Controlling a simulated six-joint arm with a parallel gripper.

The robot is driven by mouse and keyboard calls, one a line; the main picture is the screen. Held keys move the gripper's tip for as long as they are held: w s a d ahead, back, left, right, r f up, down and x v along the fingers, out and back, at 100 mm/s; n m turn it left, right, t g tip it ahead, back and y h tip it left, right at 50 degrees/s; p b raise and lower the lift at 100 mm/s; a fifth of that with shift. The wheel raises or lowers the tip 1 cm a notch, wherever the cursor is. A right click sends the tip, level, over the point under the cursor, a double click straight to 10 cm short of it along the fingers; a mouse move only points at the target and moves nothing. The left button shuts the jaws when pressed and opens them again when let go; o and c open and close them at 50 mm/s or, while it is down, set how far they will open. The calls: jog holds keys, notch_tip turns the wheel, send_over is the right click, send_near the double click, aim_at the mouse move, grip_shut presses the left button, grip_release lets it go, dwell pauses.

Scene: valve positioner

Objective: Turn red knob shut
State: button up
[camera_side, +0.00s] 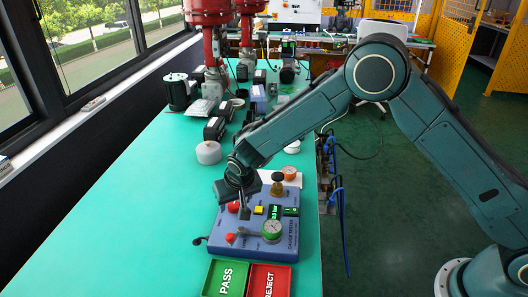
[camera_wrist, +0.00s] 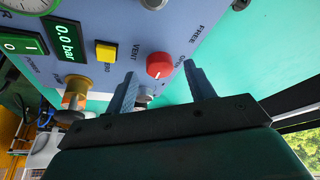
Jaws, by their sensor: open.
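The red knob (camera_wrist: 159,65) sits on the blue-grey tester panel (camera_wrist: 205,12) and carries a small white mark on its face. Lettering beside it includes "VENT" and "FREE"; other letters are too small to read surely. My gripper (camera_wrist: 159,70) is open, with one finger on each side of the knob in the wrist view. Gaps show between knob and fingers there, and I cannot tell how far the tips stand above the panel. In the side view the red knob (camera_side: 233,208) is at the panel's upper left, partly hidden by my gripper (camera_side: 244,212).
The panel also has a yellow button (camera_wrist: 106,51), a "0.0 bar" display (camera_wrist: 67,41), a green switch (camera_wrist: 22,44) and a brass fitting (camera_wrist: 76,96). A gauge (camera_side: 272,229) and a red-ended lever (camera_side: 231,238) are nearby. Green PASS (camera_side: 213,272) and red REJECT (camera_side: 285,272) trays lie in front.

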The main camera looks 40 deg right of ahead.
jog(key=v, duration=1.2)
jog(key=s+d+r, duration=1.2)
jog(key=d+r, duration=0.1)
jog(key=r, duration=0.1)
jog(key=s+d+r+n, duration=0.1)
jog(key=s+d, duration=0.2)
jog(key=s, duration=0.6)
jog(key=s+d+r+n+t+y, duration=0.1)
jog(key=s+d, duration=0.3)
jog(key=s, duration=0.6)
jog(key=shift+s, duration=0.3)
